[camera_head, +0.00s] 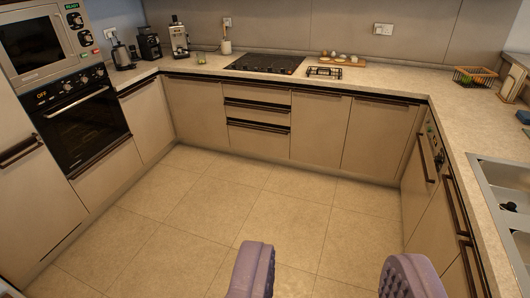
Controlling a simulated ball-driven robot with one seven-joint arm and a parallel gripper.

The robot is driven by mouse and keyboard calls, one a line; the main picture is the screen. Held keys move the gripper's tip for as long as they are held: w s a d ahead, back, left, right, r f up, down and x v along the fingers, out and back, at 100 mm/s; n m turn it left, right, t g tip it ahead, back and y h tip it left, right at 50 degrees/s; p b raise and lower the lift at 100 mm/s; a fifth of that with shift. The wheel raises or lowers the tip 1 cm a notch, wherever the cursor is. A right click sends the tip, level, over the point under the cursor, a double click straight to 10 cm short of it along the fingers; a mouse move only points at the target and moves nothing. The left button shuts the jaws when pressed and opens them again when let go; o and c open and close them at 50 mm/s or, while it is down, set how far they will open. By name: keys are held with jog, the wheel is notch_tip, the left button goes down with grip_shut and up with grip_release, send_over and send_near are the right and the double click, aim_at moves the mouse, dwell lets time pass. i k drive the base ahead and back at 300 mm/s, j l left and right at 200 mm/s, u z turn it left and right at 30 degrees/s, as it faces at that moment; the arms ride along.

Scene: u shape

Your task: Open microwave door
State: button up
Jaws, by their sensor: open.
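The microwave (40,42) is built into the tall cabinet at the upper left, above a black oven (82,117). Its door looks shut. Its control panel (79,28) with a green display is on the right side of its front. My gripper (330,275) shows at the bottom edge as two purple padded fingers set wide apart. It is open, with nothing between the fingers but the floor beyond. It is far from the microwave, which lies well up and to the left.
Counters run around a U of beige cabinets. The tiled floor (190,220) in the middle is clear. A sink (505,195) is at the right. A cooktop (265,64), a kettle (121,54) and a coffee machine (179,38) stand along the back counter. A wire basket (474,76) is at the right corner.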

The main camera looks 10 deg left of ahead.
aim_at(35, 42)
jog(key=i+u, duration=0.15)
jog(key=i, duration=0.5)
jog(key=i+l+u, duration=0.15)
jog(key=i, duration=0.5)
jog(key=i+j+u, duration=0.35)
jog(key=i, duration=0.35)
jog(key=i+u, duration=0.3)
jog(key=i, duration=0.4)
jog(key=i+l+u, duration=0.1)
jog(key=i+u, duration=0.25)
jog(key=i, duration=0.35)
jog(key=i+l+u, duration=0.3)
jog(key=i, duration=0.4)
jog(key=i+u, duration=0.3)
jog(key=i, duration=0.2)
jog(key=i+l+u, duration=0.3)
jog(key=i, duration=0.2)
jog(key=i+l+u, duration=0.15)
jog(key=i+u, duration=0.15)
jog(key=i, duration=0.15)
